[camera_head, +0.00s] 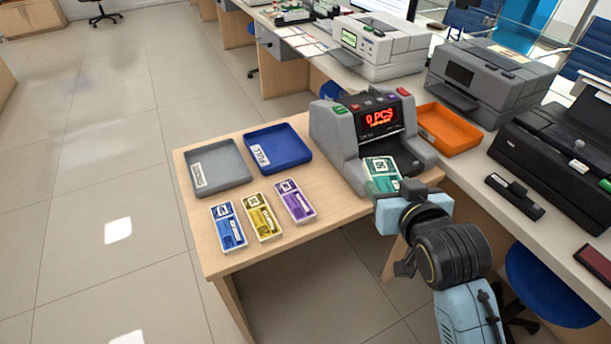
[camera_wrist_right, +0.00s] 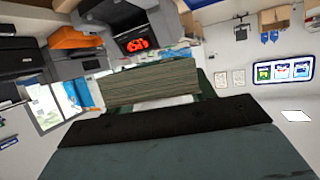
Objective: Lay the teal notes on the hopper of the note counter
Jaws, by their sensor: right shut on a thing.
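The teal notes (camera_head: 381,172) are a banded stack at the front of the grey note counter (camera_head: 345,145), whose red display reads 0 PCS. My right gripper (camera_head: 390,203) is shut on the near end of the stack. In the right wrist view the layered edge of the teal notes (camera_wrist_right: 150,82) shows beyond the dark finger, with the note counter (camera_wrist_right: 135,22) behind. The stack is over or at the counter's front hopper area; I cannot tell whether it touches. My left gripper is out of view.
A grey tray (camera_head: 194,184) and a blue tray (camera_head: 297,164) stand on the wooden table. Blue notes (camera_head: 228,228), yellow notes (camera_head: 262,218) and purple notes (camera_head: 295,202) lie in front of them. An orange tray (camera_head: 470,142) is right of the counter.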

